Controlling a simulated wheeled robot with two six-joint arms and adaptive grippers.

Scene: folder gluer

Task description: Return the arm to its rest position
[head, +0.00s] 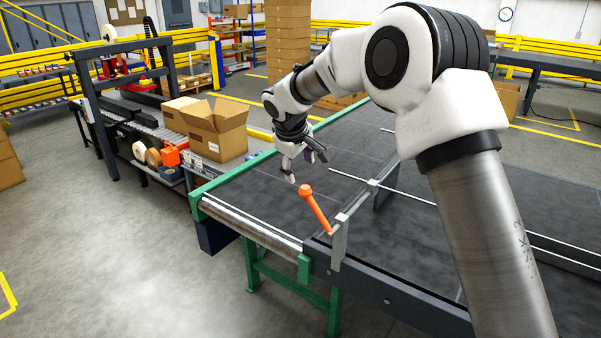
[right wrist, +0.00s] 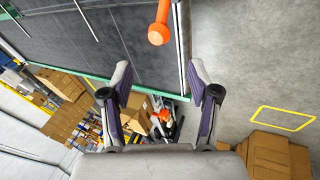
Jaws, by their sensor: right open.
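My right arm reaches in from the right in the head view. Its gripper (head: 302,168) is open and empty, above the dark conveyor bed. In the right wrist view the two fingers of the right gripper (right wrist: 157,88) stand apart with nothing between them. An orange handle with a round knob (head: 315,205) stands tilted at the conveyor's side rail, a little to the right of and nearer than the gripper, apart from it. The same orange handle shows at the top of the right wrist view (right wrist: 159,28). My left gripper is not in view.
The dark conveyor (head: 245,185) has a green frame and thin metal guide rods (head: 400,194). An open cardboard box (head: 220,135) stands beyond its left side, near a strapping machine (head: 150,60). Stacked cartons (head: 288,40) stand behind. The floor at left is clear.

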